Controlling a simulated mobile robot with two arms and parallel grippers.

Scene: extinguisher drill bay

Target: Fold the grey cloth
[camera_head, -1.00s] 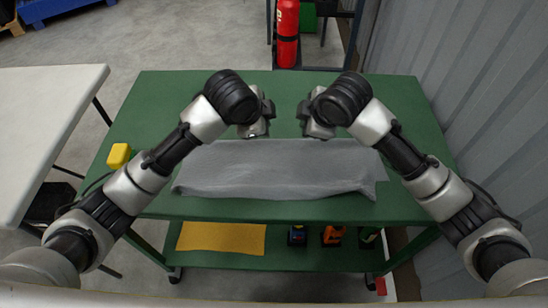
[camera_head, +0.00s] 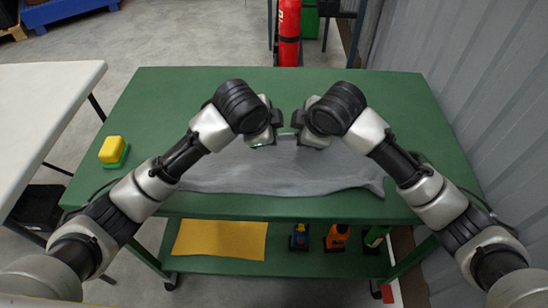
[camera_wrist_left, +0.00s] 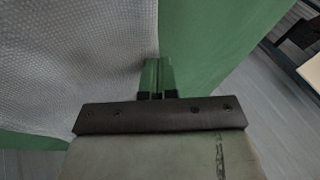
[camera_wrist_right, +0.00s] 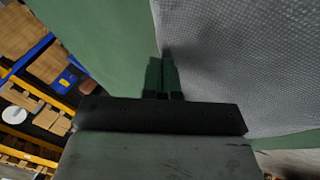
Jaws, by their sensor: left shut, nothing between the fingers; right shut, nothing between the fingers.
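The grey cloth (camera_head: 280,172) lies on the green table as a wide band near its front edge, partly hidden behind my arms. My left gripper (camera_head: 268,142) is over the cloth's back edge. In the left wrist view, its closed fingers (camera_wrist_left: 158,75) are beside the cloth's edge, with cloth (camera_wrist_left: 80,60) filling the left. My right gripper (camera_head: 308,140) is close to the left one. In the right wrist view, its closed fingers (camera_wrist_right: 160,75) are at the cloth's edge, with cloth (camera_wrist_right: 240,60) on the right. Both grippers are shut and empty.
A yellow and green block (camera_head: 113,151) sits at the table's left. The green table top (camera_head: 300,82) is clear behind the grippers. A yellow cloth (camera_head: 220,240) and several small items lie on the lower shelf. A grey wall (camera_head: 490,90) stands close on the right.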

